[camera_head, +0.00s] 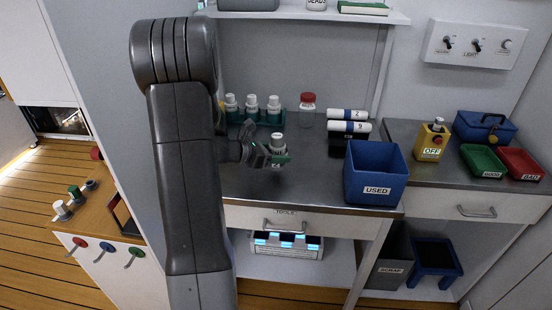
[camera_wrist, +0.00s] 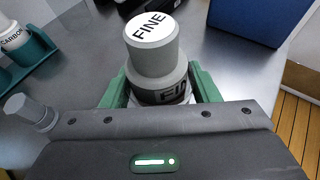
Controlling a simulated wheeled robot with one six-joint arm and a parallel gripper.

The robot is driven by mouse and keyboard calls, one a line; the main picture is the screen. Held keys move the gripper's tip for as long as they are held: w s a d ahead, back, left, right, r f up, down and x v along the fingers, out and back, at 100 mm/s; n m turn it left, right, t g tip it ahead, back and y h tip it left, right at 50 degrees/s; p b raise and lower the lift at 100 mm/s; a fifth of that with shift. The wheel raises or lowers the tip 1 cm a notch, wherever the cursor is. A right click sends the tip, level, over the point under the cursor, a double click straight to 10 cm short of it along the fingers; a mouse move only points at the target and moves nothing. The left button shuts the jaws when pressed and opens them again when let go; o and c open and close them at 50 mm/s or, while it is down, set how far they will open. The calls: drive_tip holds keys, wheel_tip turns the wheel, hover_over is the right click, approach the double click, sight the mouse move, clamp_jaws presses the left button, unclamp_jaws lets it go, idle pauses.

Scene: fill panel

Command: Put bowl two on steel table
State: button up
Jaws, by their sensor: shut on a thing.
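My gripper (camera_head: 279,158) has green fingers and is shut on a grey-white stepped canister (camera_head: 277,141) labelled FINE. The canister also shows in the wrist view (camera_wrist: 155,50), upright between the fingers. It is over the front middle of the steel table (camera_head: 310,187); I cannot tell whether it touches the top. Two white cylinders with blue bands lie at the back: one marked 2 (camera_head: 340,114), likely bowl two, and below it one marked 9 (camera_head: 342,127). They lie on a dark stand, apart from my gripper.
A teal rack (camera_head: 262,119) with three white bottles and a red-lidded jar (camera_head: 307,112) stand behind. A blue USED bin (camera_head: 375,178) is at the right front edge. Farther right are a yellow OFF box (camera_head: 432,143), green tray (camera_head: 483,161) and red tray (camera_head: 520,164).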

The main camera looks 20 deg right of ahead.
drive_tip(key=shift+f, duration=1.05)
drive_tip(key=shift+f+b, duration=0.2)
drive_tip(key=shift+b, duration=0.1)
drive_tip(key=o, duration=1.1)
drive_tip(key=shift+r, duration=0.1)
drive_tip(key=shift+r+p, duration=0.15)
drive_tip(key=shift+p, duration=0.15)
drive_tip(key=b+v, duration=0.1)
drive_tip(key=v, duration=1.1)
drive_tip(key=shift+b, duration=0.4)
drive_tip(key=shift+d, duration=0.1)
drive_tip(key=x, duration=0.8)
drive_tip(key=p+x, duration=0.1)
drive_tip(key=x, duration=0.3)
drive_tip(key=shift+f, duration=0.35)
drive_tip(key=shift+w+r+p, duration=0.1)
drive_tip(key=shift+r+p, duration=0.35)
drive_tip(key=shift+r, duration=0.95)
